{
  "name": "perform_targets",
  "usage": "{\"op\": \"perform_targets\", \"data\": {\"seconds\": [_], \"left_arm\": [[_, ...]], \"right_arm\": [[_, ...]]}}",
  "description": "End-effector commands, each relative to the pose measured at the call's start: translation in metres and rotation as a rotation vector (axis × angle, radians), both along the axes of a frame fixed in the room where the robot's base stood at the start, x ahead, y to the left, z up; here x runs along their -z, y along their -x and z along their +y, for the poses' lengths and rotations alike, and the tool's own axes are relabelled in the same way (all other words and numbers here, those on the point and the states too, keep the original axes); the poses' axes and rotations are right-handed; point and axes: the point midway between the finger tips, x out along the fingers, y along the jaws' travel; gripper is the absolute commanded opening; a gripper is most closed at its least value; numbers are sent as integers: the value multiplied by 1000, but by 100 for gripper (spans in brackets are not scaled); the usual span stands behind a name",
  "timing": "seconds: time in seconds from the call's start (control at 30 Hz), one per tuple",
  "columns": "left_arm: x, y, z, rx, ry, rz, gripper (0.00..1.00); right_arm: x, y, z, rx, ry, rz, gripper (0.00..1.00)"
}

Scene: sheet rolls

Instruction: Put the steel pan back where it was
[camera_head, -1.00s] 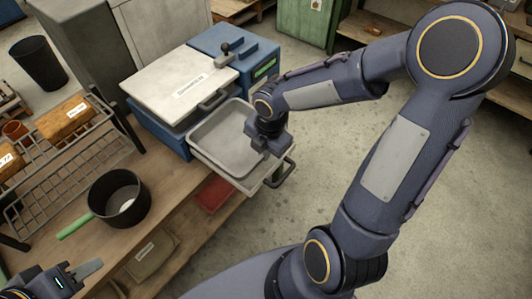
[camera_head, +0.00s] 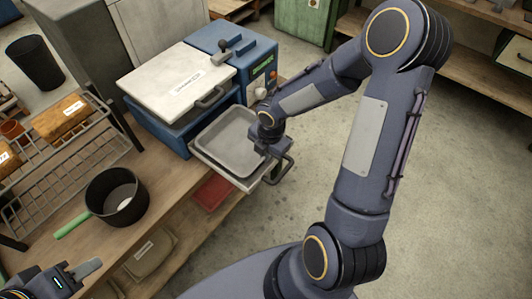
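The steel pan (camera_head: 226,143) is a shallow grey rectangular tray. It sits low over a pulled-out frame with a handle (camera_head: 285,168), in front of the blue machine with the pale lid (camera_head: 178,84). Whether it rests fully on the frame is hard to see. My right gripper (camera_head: 268,152) is at the pan's right rim and looks shut on it; the fingertips are mostly hidden. My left gripper (camera_head: 84,270) is at the bottom left corner, away from the pan. Only part of it shows, so its opening is unclear.
A black pot with a green handle (camera_head: 117,198) stands on the wooden bench, beside a wire rack (camera_head: 70,165) with loaves (camera_head: 62,118). A red tray (camera_head: 213,193) lies on a lower shelf. A black bin (camera_head: 36,62) is at upper left. The floor at right is clear.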

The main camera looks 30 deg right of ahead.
Motion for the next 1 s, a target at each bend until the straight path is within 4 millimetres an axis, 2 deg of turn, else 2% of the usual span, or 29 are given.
{"op": "perform_targets", "data": {"seconds": [0.03, 0.1, 0.37, 0.47, 0.57, 0.8, 1.0], "left_arm": [[3, 0, 0, 0, 0, 0, 36], [1, 0, 0, 0, 0, 0, 36], [1, 0, 0, 0, 0, 0, 36], [-4, 0, 0, 0, 0, 0, 36], [-5, 0, 0, 0, 0, 0, 36], [-12, 0, 0, 0, 0, 0, 36], [-15, 0, 0, 0, 0, 0, 36]], "right_arm": [[3, 0, 0, 0, 0, -1, 0], [2, 0, 0, 0, 0, 0, 12], [1, 0, 0, 0, 0, 0, 12], [-5, 0, 0, 1, 0, -1, 12], [-18, 1, -2, 3, 2, -3, 12], [-70, 7, -4, 3, 2, -5, 12], [-104, 11, -6, 2, 2, -3, 12]]}}
